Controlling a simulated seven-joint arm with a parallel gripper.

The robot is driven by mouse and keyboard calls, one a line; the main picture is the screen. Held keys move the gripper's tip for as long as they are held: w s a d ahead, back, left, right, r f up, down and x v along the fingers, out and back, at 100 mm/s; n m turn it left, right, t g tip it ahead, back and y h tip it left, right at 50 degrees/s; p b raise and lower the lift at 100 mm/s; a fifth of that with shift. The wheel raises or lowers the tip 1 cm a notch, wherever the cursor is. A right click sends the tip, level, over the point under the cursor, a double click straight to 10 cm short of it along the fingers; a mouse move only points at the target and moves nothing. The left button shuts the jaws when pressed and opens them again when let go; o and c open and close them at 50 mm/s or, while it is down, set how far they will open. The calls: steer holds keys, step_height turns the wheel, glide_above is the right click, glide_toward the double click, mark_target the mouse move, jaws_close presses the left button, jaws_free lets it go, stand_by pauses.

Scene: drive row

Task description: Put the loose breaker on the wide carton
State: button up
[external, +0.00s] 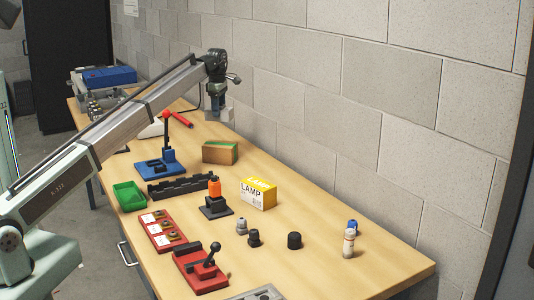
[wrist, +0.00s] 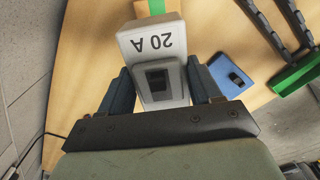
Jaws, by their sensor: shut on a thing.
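My gripper (external: 216,108) is above the far part of the bench, near the block wall. It is shut on the breaker (wrist: 156,40), a pale grey block marked "20 A" with a dark switch, which sits between both fingers in the wrist view. The breaker also shows under the fingers in the external view (external: 218,115), clear of the bench. The wide carton (external: 217,153), brown with a green strip on top, stands on the bench below and slightly nearer the camera than my gripper. Part of the carton shows past the breaker in the wrist view (wrist: 175,7).
A yellow lamp box (external: 258,193) and an orange-handled switch (external: 214,200) are nearer. A red tool (external: 182,119) lies behind.

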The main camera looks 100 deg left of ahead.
steer(key=shift+d+f, duration=0.15)
steer(key=shift+f, duration=4.85)
steer(key=shift+f, duration=0.15)
steer(key=o, duration=1.3)
step_height(320, 180, up, 12)
steer(key=shift+r, duration=0.15)
